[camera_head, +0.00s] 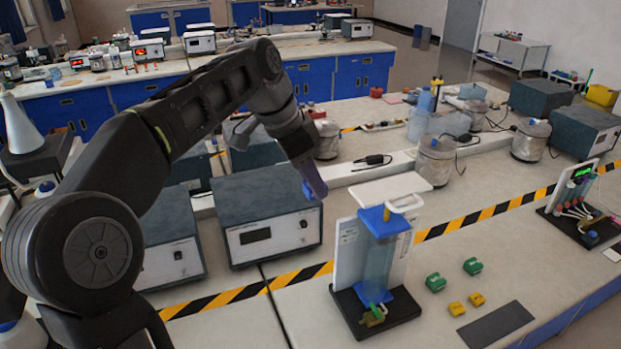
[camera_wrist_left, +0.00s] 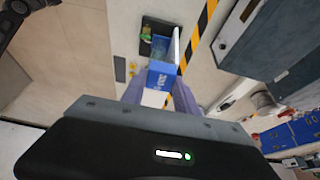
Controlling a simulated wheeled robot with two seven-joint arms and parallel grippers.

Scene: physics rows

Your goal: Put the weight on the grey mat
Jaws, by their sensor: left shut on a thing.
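The grey mat (camera_head: 495,323) lies flat and bare near the table's front edge, at the lower right of the head view. My left gripper (camera_head: 314,188) is raised over the bench in front of a grey instrument box, left of the mat and apart from it. It is shut on the weight, of which only a small blue part (camera_head: 307,190) shows at the fingertips in the head view. In the left wrist view the two purple fingers (camera_wrist_left: 158,98) point at the bench, and the held piece is hard to tell from the blue-topped stand behind it. My right gripper is out of view.
A stand with a blue top (camera_head: 384,222) and black base rises between my left gripper and the mat. Green blocks (camera_head: 435,282) and yellow blocks (camera_head: 457,308) lie beside the mat. Grey instrument boxes (camera_head: 268,215) stand behind. Striped tape crosses the bench.

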